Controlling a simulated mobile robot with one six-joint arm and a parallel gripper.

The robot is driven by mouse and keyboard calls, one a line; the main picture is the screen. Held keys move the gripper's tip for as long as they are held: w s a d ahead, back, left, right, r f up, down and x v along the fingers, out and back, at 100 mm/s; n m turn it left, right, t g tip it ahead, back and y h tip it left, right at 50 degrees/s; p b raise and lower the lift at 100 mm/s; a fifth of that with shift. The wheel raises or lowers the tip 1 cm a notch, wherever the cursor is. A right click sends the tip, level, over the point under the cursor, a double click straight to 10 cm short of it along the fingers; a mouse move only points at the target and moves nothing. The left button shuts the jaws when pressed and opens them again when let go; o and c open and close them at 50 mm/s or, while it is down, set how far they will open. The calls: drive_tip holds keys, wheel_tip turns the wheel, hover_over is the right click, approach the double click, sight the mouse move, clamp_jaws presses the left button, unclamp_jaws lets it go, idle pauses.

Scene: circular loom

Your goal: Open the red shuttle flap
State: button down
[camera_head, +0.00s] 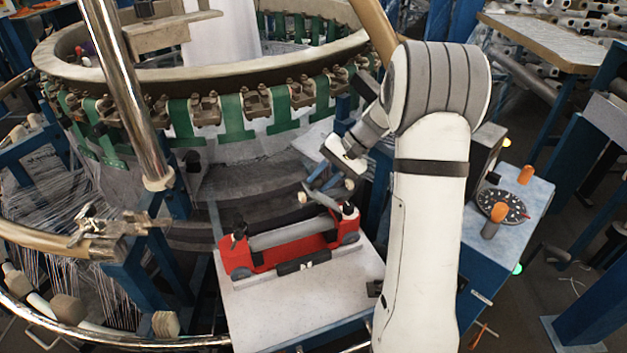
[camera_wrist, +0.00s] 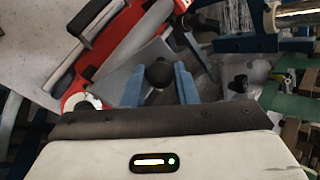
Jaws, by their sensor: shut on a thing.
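The red shuttle (camera_head: 262,256) lies on a pale table, with a long grey roller (camera_head: 290,236) along it and a black knob near each end. My gripper (camera_head: 333,197) is over its right end, coming down from the upper right, close to the right black knob (camera_head: 349,208). In the wrist view, a round black knob (camera_wrist: 159,74) sits between my two blue fingers (camera_wrist: 160,88), and the gripper is shut on it. The red shuttle body (camera_wrist: 110,50) shows at upper left there. The flap's outline and how far open it is cannot be made out.
The pale table (camera_head: 285,305) has bare room in front of the shuttle. The loom ring (camera_head: 215,75) with green straps stands behind. A chrome post (camera_head: 125,90) rises at left. A blue stand with a black dial (camera_head: 502,206) is at right.

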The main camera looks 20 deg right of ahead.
drive_tip(key=shift+d+f, duration=0.15)
drive_tip(key=shift+f, duration=0.2)
